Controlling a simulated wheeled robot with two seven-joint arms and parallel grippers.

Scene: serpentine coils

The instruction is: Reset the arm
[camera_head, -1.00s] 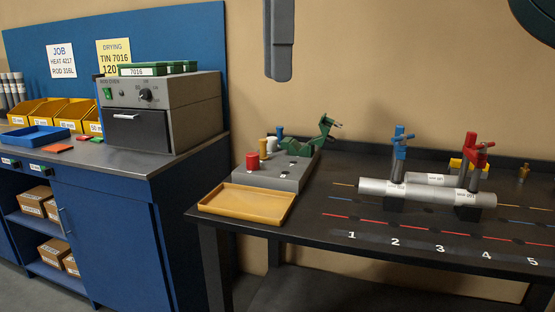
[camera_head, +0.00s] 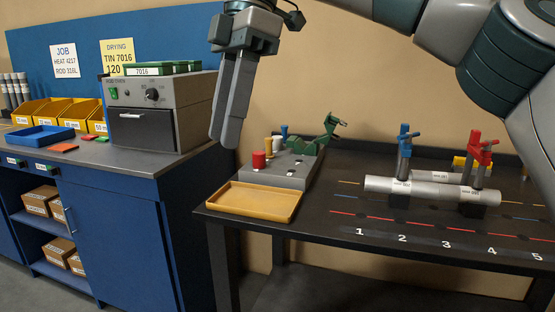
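My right gripper (camera_head: 226,138) hangs at the upper middle, in front of the wall and beside the grey oven. Its arm comes in from the upper right. Its two grey fingers point down and overlap in this view, so the gap between them cannot be judged. I see nothing hanging from them. My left gripper is out of view.
A grey oven (camera_head: 166,108) stands on the blue cabinet's bench. The dark table (camera_head: 330,250) carries a yellow tray (camera_head: 254,202), a grey block (camera_head: 283,172) with a green clamp (camera_head: 327,134), and pipes (camera_head: 430,190) under blue and red clamps.

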